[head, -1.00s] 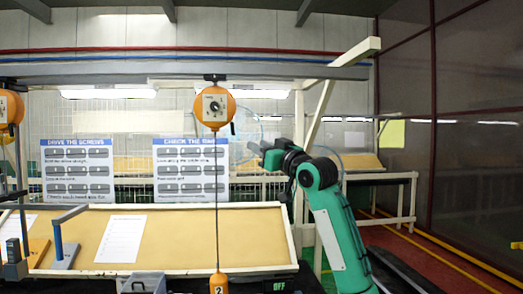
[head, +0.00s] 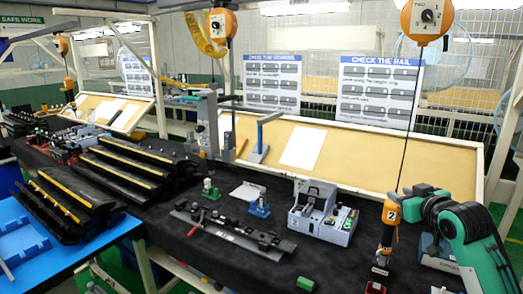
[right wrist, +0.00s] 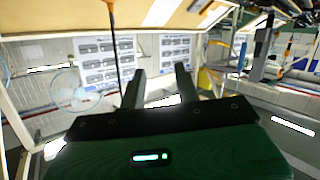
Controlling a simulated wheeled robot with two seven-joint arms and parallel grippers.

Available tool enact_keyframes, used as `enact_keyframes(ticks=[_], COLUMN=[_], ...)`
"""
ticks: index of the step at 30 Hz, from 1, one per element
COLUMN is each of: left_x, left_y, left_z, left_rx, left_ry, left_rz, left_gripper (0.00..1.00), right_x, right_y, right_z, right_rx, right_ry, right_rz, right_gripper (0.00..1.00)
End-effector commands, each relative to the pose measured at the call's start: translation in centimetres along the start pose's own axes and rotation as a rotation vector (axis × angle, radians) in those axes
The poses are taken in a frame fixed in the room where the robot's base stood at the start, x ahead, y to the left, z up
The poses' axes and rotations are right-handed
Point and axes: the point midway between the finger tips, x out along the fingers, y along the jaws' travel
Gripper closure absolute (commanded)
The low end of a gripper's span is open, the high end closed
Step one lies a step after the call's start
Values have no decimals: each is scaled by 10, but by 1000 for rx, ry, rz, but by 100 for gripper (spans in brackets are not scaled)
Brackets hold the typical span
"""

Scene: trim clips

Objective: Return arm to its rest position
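My right arm, green and black, comes in at the right edge of the head view, bent at a black joint. My right gripper (head: 408,206) is at its left end, just by the hanging orange tool, and its fingers are hard to make out there. In the right wrist view my right gripper (right wrist: 160,72) shows two dark fingers standing apart with nothing between them. A black rail (head: 235,232) lies on the dark bench, left of the gripper and apart from it. My left gripper is not in view.
An orange tool (head: 390,211) hangs on a cable close to my right gripper. A grey box device (head: 322,216) with buttons stands mid-bench. Black trays with yellow strips (head: 120,170) and a blue table (head: 90,245) are at left. A tan sloped board (head: 370,155) lies behind.

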Motion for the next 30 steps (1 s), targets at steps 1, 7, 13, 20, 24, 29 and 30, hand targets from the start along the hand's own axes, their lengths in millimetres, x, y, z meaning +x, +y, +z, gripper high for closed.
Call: enact_keyframes(ticks=[1,7,13,20,24,29,30], left_x=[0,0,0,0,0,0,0], left_y=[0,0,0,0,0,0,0], left_z=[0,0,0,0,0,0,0], left_rx=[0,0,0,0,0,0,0], left_ry=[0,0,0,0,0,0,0], left_rz=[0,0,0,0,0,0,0], left_gripper=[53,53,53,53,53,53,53], right_x=[1,-17,-60,-132,-182,-229,-238], right_y=[-18,-79,-133,-186,-212,-230,-233], right_z=[32,141,236,325,364,391,396], right_rx=[-1,-9,-5,15,33,50,54], right_ry=[-52,-243,-428,-637,-758,-863,-885], right_rz=[-15,-53,-84,-110,-116,-116,-116], right_gripper=[68,68,68,68,68,68,68])
